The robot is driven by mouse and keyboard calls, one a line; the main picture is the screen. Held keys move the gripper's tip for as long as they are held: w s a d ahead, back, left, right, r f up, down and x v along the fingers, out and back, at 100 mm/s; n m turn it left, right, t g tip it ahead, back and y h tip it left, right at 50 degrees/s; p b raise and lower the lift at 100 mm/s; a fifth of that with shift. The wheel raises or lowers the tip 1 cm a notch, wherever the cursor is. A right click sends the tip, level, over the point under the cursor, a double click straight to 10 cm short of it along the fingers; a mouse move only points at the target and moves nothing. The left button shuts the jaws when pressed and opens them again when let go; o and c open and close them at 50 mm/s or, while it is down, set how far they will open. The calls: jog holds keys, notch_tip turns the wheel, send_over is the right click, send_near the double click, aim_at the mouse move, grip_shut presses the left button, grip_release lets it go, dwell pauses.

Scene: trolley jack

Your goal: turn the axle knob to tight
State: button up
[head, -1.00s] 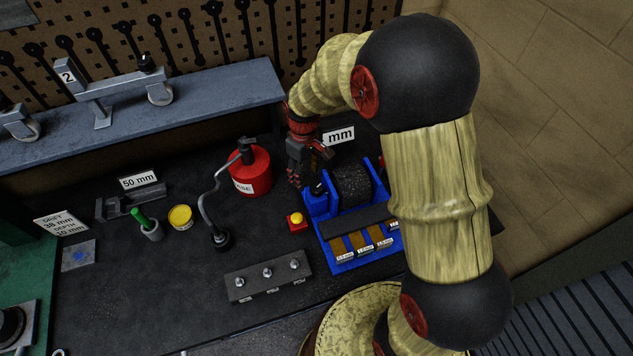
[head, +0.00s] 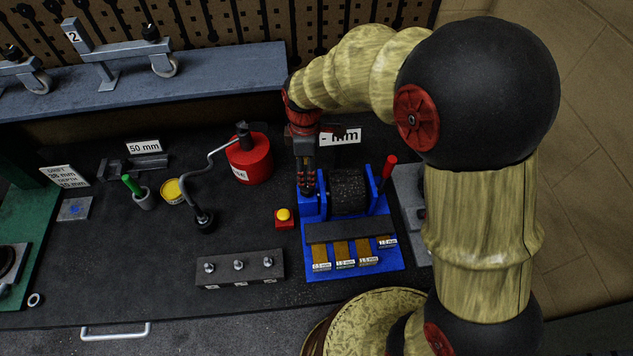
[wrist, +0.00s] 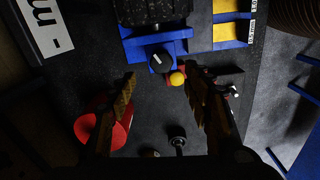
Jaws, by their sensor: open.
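The axle knob (wrist: 160,61) is a round black knob with a white pointer line, on the side of a blue fixture (wrist: 155,42). In the wrist view it lies just beyond and between my fingertips. My gripper (wrist: 160,78) is open, with one finger on each side and nothing between them. In the head view my gripper (head: 308,188) points down at the left side of the blue fixture (head: 375,262), which carries a dark roller (head: 348,190). There my fingers hide the knob, and I cannot tell whether they touch it.
A yellow push button (head: 284,214) on a red box stands close left of the fixture. A red oil can (head: 250,160) with a long spout is farther left. A dark block with several studs (head: 240,268) lies in front. A red-handled lever (head: 388,170) rises on the fixture's right.

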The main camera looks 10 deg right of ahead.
aim_at(307, 187)
jog(key=shift+s+a+f+n, duration=0.15)
jog(key=shift+a+n, duration=0.1)
jog(key=shift+n, duration=0.15)
notch_tip(307, 187, down, 8)
jog(key=shift+d+r, duration=0.1)
jog(key=shift+r, duration=0.1)
jog(key=shift+c, duration=0.5)
jog(key=c, duration=1.1)
